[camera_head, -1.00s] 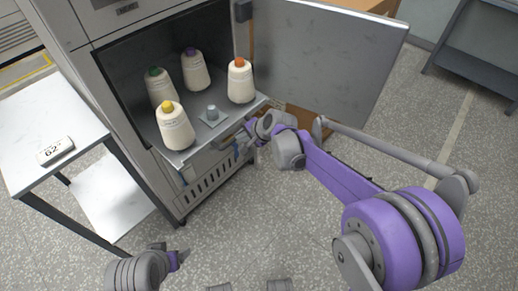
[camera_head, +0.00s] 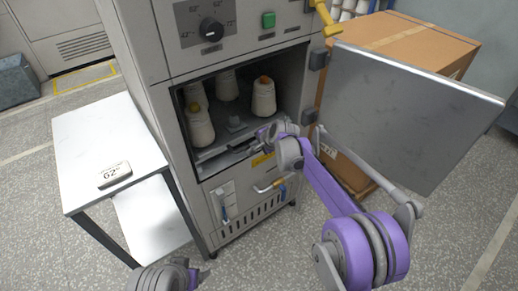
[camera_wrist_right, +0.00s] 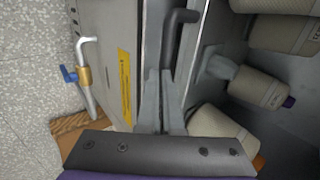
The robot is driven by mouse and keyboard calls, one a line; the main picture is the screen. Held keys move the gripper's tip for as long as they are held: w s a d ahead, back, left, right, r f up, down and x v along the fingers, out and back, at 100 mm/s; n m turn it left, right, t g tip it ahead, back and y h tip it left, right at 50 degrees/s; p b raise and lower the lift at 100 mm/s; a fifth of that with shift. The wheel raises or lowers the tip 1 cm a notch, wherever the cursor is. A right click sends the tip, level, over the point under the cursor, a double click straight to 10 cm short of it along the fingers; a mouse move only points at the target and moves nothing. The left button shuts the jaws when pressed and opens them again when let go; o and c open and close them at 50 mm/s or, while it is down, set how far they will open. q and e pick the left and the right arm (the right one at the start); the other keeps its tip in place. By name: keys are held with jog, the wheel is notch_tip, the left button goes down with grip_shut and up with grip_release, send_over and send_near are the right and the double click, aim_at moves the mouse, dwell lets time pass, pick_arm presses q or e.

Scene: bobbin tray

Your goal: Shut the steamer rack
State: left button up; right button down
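The steamer rack (camera_head: 222,148) is a grey shelf inside the open steamer cabinet, with several cream thread cones standing on it. One cone has an orange top (camera_head: 263,97); another with a yellow top (camera_head: 199,125) stands at the front left. My right gripper (camera_head: 256,143) is at the rack's front edge. In the right wrist view its fingers (camera_wrist_right: 163,100) are close together at the end of the dark rack handle (camera_wrist_right: 182,38); whether the handle lies between them is unclear.
The steamer door (camera_head: 405,110) stands wide open on the right, with a cardboard box (camera_head: 425,42) behind it. A white side table (camera_head: 110,140) with a small 62° display (camera_head: 114,174) stands left.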

pick_arm(q)
jog(key=shift+w+a+r, duration=0.1)
jog(key=shift+w+a, duration=0.05)
pick_arm(e)
jog(key=shift+w+a, duration=0.5)
jog(key=shift+w, duration=0.2)
pick_arm(q)
jog(key=shift+s+d+r+p, duration=0.2)
jog(key=shift+s+r+p, duration=0.2)
jog(key=shift+s+r, duration=0.1)
jog(key=shift+s+d+r+p, duration=0.2)
jog(key=shift+s+r+p, duration=0.15)
jog(key=shift+s+p, duration=0.1)
pick_arm(e)
jog(key=s+d+f+v, duration=0.1)
jog(key=v, duration=1.2)
jog(key=shift+s+d+f, duration=0.2)
jog(key=shift+s+f, duration=0.05)
jog(key=shift+s, duration=0.05)
